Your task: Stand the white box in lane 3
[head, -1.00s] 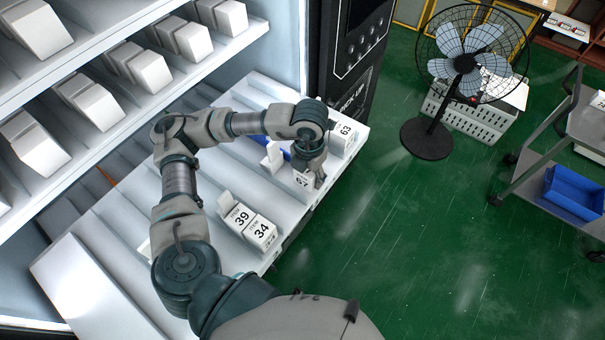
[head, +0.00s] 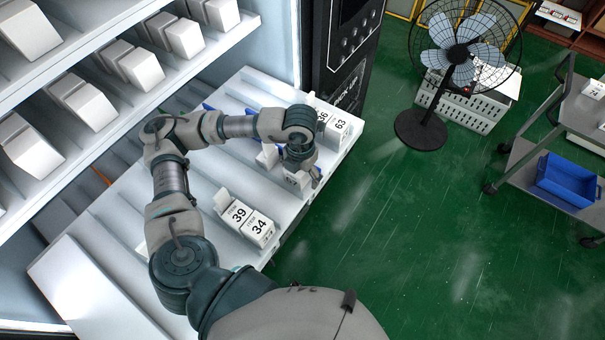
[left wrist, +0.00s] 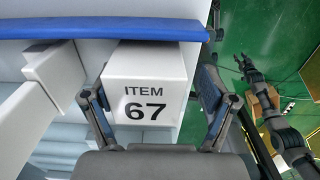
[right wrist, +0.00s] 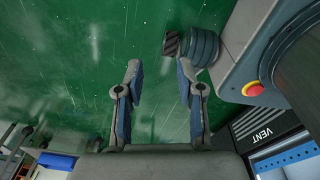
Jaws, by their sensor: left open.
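The white box labelled ITEM 67 (left wrist: 147,70) stands between the two fingers of my left gripper (left wrist: 148,86) in the left wrist view. The fingers are spread, one on each side of the box; I cannot tell whether they touch it. In the head view my left gripper (head: 301,170) is over the front of the white tray (head: 222,158) and hides most of this box. My right gripper (right wrist: 159,68) is open and empty above the green floor. No lane numbers are legible.
White boxes 39 (head: 237,212) and 34 (head: 260,228) stand nearer me on the tray. Box 63 (head: 336,130) and its neighbour stand at the far end. A blue bar (left wrist: 150,27) lies behind box 67. A black fan (head: 455,60) stands on the floor.

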